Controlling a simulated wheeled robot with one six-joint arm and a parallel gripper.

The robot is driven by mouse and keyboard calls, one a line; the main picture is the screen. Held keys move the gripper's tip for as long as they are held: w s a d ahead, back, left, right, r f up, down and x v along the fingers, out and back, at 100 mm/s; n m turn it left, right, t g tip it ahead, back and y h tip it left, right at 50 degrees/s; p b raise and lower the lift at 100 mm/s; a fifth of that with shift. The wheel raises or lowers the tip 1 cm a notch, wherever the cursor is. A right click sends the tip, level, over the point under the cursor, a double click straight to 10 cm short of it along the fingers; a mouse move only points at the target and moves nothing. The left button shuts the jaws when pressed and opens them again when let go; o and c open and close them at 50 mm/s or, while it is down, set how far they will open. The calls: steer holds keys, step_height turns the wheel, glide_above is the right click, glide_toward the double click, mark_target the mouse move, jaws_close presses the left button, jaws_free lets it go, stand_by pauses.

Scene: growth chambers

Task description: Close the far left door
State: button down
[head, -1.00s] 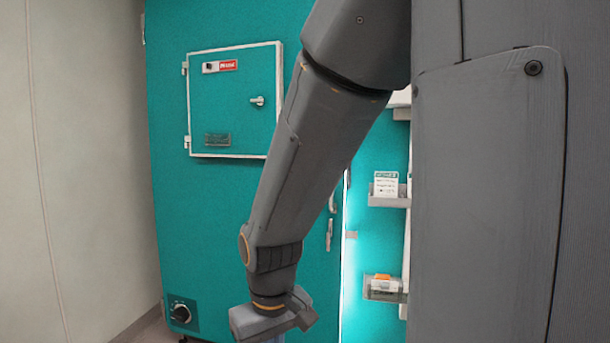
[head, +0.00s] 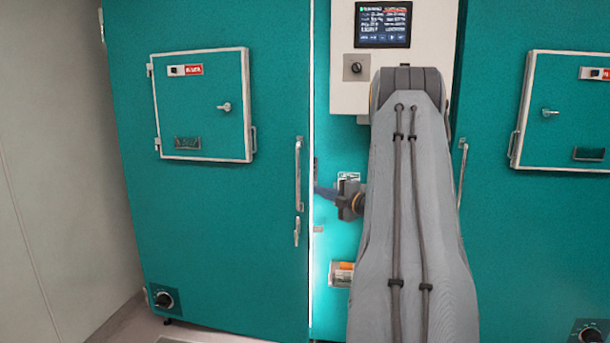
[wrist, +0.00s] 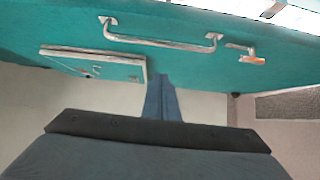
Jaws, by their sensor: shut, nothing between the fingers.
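The far left door (head: 215,235) is a tall teal panel at the left in the head view. A bright strip of light shows along its right edge, so it looks slightly ajar. Its vertical metal handle (head: 298,175) and a small latch (head: 296,232) sit near that edge. My gripper (head: 322,192) is just right of the handle, pointing left, partly hidden by my arm. In the wrist view my gripper's blue fingers (wrist: 162,100) are together and empty, with the door's handle (wrist: 165,40) beyond them. I cannot tell whether they touch the door.
A control box with a screen (head: 383,25) is on the panel between the doors. Holders on that panel are partly behind my arm. Another teal door with a framed hatch (head: 565,110) stands at right. A pale wall (head: 50,170) borders the left.

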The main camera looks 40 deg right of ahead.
steer(key=w+d+p, duration=0.2)
steer(key=w+p, duration=0.3)
steer(key=w, duration=0.7)
steer(key=shift+w+d, duration=0.3)
